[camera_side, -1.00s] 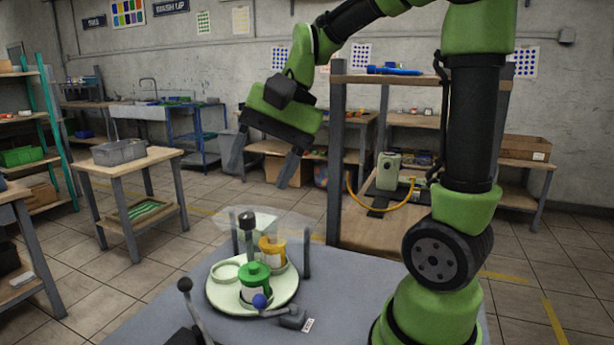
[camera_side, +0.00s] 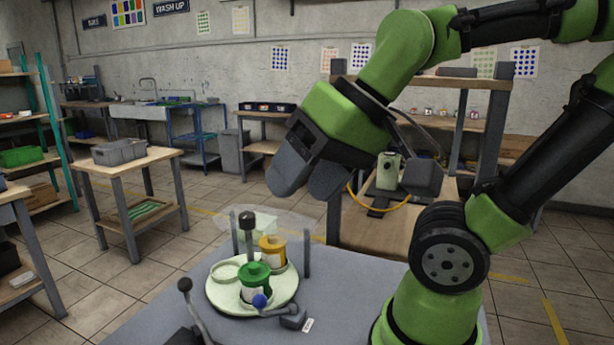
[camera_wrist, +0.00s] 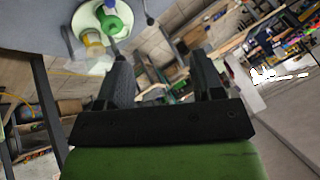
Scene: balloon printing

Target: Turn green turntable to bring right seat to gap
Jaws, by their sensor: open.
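The pale green turntable (camera_side: 222,300) lies on the grey table in the side view. It bears a green-lidded pot (camera_side: 255,278) at the front, a yellow-lidded pot (camera_side: 272,250) at the back right, and an empty ring-shaped seat (camera_side: 225,271) at the left. A dark-topped post (camera_side: 247,222) stands behind them, under or through a clear cover (camera_side: 285,220). The turntable's edge also shows at the top left of the wrist view (camera_wrist: 84,22). My gripper (camera_side: 308,185) is open and empty, high above the turntable and to its right, touching nothing; its fingers show in the wrist view (camera_wrist: 162,78).
A blue-knobbed lever (camera_side: 261,301) sits at the turntable's front edge, and a black-knobbed lever (camera_side: 185,286) rises at its left. A grey post (camera_side: 307,255) stands close on the right. The table's right part (camera_side: 350,295) is clear up to my base.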

